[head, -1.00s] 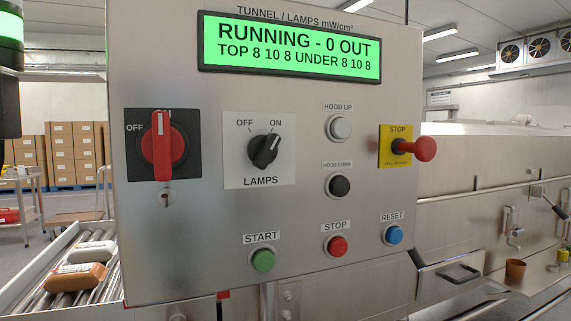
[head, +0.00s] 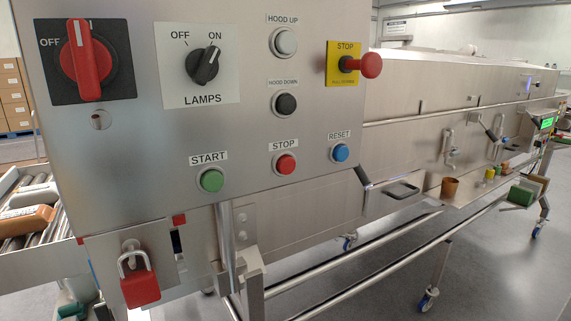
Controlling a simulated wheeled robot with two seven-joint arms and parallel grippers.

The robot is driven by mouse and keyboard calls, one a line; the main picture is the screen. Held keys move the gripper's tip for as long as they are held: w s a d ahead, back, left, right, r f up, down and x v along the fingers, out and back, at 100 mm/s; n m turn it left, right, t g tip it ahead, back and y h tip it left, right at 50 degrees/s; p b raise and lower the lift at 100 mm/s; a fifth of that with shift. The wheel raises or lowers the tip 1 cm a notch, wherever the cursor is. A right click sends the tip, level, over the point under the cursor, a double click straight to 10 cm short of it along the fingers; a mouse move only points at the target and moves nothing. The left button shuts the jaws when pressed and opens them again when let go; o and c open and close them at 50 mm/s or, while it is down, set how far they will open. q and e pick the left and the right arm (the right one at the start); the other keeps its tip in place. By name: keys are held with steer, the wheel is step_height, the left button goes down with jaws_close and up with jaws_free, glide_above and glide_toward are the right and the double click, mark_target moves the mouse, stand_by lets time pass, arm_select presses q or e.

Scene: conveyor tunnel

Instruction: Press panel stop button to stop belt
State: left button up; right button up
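The steel control panel (head: 200,130) fills the left and middle of the head view. Its red STOP button (head: 285,164) sits low on the panel, between the green START button (head: 211,180) and the blue RESET button (head: 340,152). A red mushroom stop knob (head: 370,65) stands out from a yellow STOP plate (head: 344,85) at the upper right. The lamps switch (head: 203,66) points to ON. The panel's display is out of view now. Neither of my grippers is in view.
A red padlock (head: 140,286) hangs under the panel. Rollers (head: 22,215) carrying packs lie at the left. The steel tunnel (head: 450,95) runs back to the right, with a brown cup (head: 450,187) on its ledge. Grey floor (head: 500,280) is open at lower right.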

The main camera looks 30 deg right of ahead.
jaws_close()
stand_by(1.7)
